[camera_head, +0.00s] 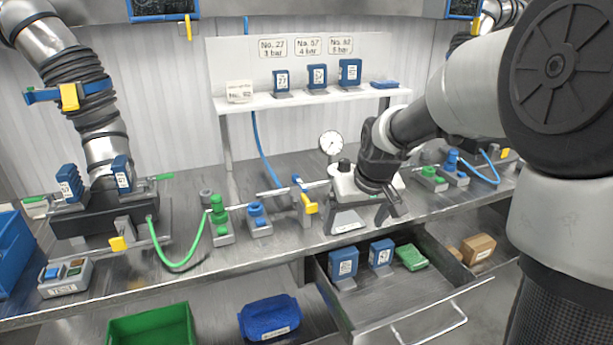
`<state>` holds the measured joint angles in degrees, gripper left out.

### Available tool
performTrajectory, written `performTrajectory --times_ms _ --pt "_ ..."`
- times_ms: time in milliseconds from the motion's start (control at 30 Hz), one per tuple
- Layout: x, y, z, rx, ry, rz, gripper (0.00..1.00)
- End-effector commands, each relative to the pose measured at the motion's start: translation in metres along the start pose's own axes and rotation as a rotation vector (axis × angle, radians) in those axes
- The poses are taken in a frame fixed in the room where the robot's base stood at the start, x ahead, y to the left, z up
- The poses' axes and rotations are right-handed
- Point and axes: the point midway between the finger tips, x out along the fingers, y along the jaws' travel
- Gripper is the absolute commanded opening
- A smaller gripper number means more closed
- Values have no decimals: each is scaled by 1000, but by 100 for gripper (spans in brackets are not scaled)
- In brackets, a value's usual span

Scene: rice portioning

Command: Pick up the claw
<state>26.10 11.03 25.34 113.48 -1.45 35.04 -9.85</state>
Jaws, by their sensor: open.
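I cannot pick out anything that is clearly a claw in this view. My gripper (388,213) hangs from my arm at right of centre, pointing down over the front part of the workbench (275,268). Its fingers are open, with nothing seen between them. It is in front of a white-topped device (345,186) and beside its grey sloped block (346,222). I cannot tell whether it touches either one. My arm hides part of the bench behind it.
A round gauge (332,142) stands behind the device. An open drawer (398,307) below holds blue boxes and a green cloth. Green (218,216) and blue (258,216) fittings stand to the left. A shelf (310,99) carries several blue cartridges. A green bin (150,328) sits below.

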Motion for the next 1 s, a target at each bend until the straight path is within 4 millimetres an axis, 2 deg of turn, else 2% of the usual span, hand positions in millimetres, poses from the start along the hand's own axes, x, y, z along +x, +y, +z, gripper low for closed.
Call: performTrajectory --times_ms 33,133,367,700,800,1000 --pt "34 6 2 -38 -6 -21 88" --pt "62 13 -3 -105 3 -47 88" --pt "92 14 -7 -151 13 -67 88" --pt "166 9 -6 -150 11 -66 88" --pt "182 8 -7 -150 11 -65 88" --pt "197 7 -8 -148 13 -64 88"
